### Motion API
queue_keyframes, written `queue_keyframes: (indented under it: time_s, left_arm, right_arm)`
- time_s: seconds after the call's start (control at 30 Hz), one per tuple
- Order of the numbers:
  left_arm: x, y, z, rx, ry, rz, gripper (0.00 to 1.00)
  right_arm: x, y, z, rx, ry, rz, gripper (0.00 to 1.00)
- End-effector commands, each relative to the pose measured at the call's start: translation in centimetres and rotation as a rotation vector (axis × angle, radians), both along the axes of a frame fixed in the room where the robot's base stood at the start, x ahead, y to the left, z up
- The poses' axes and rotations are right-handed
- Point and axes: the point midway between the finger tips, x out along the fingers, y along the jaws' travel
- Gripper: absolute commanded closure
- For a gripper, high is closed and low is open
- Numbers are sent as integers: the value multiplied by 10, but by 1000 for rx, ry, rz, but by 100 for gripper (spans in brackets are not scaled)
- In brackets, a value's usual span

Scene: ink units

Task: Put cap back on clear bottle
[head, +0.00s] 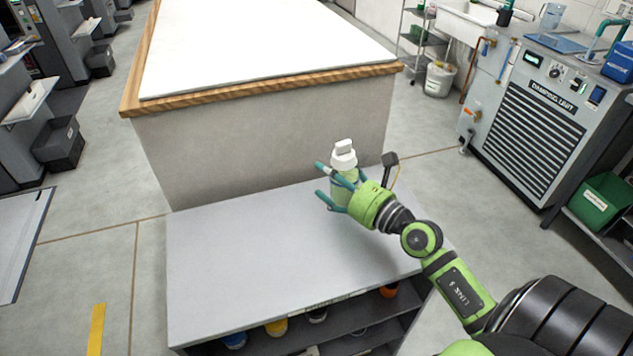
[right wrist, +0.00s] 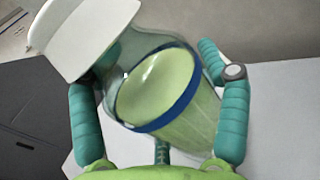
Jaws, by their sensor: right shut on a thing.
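The clear bottle (head: 343,187) is above or on the back right part of the grey table, with pale green contents. In the right wrist view the bottle (right wrist: 165,85) shows a blue band and fills the space between the fingers. A white cap (head: 343,155) is at its top; the cap also shows in the right wrist view (right wrist: 85,30), at the bottle's upper end. I cannot tell whether it is fully seated. My right gripper (head: 336,187) is shut around the bottle, its teal fingers on either side. My left gripper is not in view.
The grey table top (head: 240,260) is otherwise bare. Its lower shelf holds several coloured containers (head: 277,327). A large white-topped counter (head: 260,45) stands right behind it. A grey machine (head: 530,115) stands at the right, with a green bin (head: 600,198) beside it.

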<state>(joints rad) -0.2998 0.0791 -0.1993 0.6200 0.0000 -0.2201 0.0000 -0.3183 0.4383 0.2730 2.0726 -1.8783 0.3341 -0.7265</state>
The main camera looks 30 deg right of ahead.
Motion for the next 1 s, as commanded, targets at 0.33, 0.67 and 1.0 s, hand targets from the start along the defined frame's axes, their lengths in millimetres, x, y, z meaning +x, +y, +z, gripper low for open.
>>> queue_keyframes:
  time_s: [0.33, 0.67, 1.0]
  left_arm:
    - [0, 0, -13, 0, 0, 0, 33]
    - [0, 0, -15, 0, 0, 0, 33]
    - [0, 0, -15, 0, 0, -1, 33]
  right_arm:
    - [-46, -42, 37, -1, -3, 0, 80]
    - [-56, -51, 48, -1, -4, 1, 80]
    - [-56, -51, 48, 0, -5, 1, 80]
